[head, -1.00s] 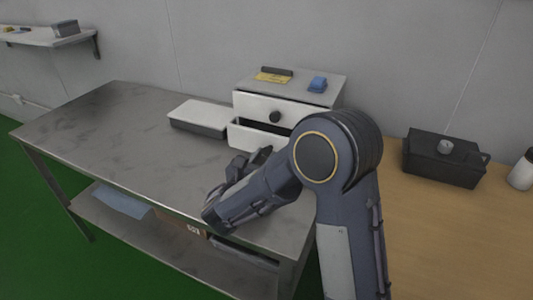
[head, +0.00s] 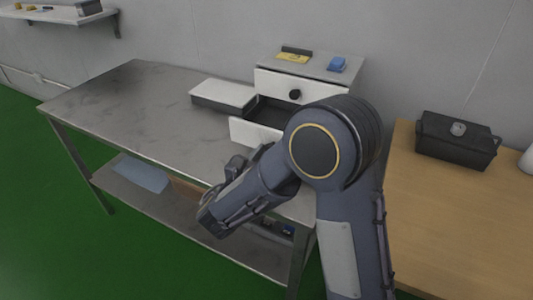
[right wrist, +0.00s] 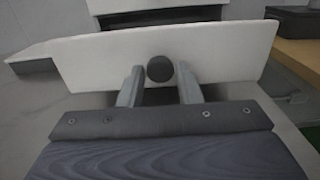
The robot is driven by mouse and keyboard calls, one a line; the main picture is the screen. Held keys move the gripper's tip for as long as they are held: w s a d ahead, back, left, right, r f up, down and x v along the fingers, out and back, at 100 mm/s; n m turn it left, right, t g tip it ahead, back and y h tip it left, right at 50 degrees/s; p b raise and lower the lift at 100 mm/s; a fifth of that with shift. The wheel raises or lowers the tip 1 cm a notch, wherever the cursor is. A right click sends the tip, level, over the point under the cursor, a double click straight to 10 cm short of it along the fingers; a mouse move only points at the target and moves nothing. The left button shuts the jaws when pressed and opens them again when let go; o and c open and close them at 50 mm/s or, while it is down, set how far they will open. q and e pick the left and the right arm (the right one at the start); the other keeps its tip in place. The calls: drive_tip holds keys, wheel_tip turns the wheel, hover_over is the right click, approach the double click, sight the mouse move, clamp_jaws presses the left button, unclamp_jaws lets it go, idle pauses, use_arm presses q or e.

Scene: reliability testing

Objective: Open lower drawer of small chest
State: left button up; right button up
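The small chest (head: 328,72) stands at the back of the metal table, with its white upper drawer (head: 278,84) shut. Its lower drawer (head: 243,131) is pulled well out, its dark inside showing. In the right wrist view the lower drawer's white front (right wrist: 225,50) spans the picture. In the head view my right arm hides the knob and part of the drawer. My left gripper is not in view.
A white-lidded tray (head: 224,93) lies left of the chest, close to the drawer. A yellow item (head: 294,57) and a blue item (head: 337,64) lie on the chest. A black box (head: 455,140) stands on the wooden table to the right. The metal table (head: 135,95) is clear at left.

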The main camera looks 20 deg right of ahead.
drive_tip(key=o, duration=0.3)
drive_tip(key=shift+a, duration=0.1)
drive_tip(key=v, duration=0.7)
drive_tip(key=shift+s+a+p, duration=0.25)
drive_tip(key=shift+p, duration=0.05)
drive_tip(key=shift+d, duration=0.1)
